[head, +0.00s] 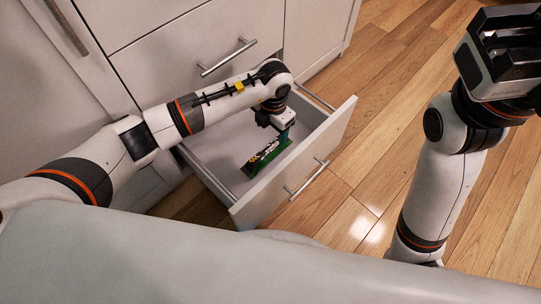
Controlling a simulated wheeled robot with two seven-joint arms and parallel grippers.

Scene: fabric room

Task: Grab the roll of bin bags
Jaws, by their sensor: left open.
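The roll of bin bags (264,158), with a green and black wrapper and light lettering, lies in the open drawer (212,172). My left gripper (285,137) reaches down into the drawer at the upper right end of the roll. It is open, and its fingertips are small and partly hidden, so I cannot tell whether they touch the roll. My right gripper (498,45) is raised at the top right, away from the drawer. It is partly cut off, and its jaw opening is unclear.
The drawer is pulled out from the grey-white cabinet (185,40), and its front panel (300,165) stands on the near right side. A closed drawer with a metal handle (228,57) is above. The wooden floor (370,130) to the right is clear.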

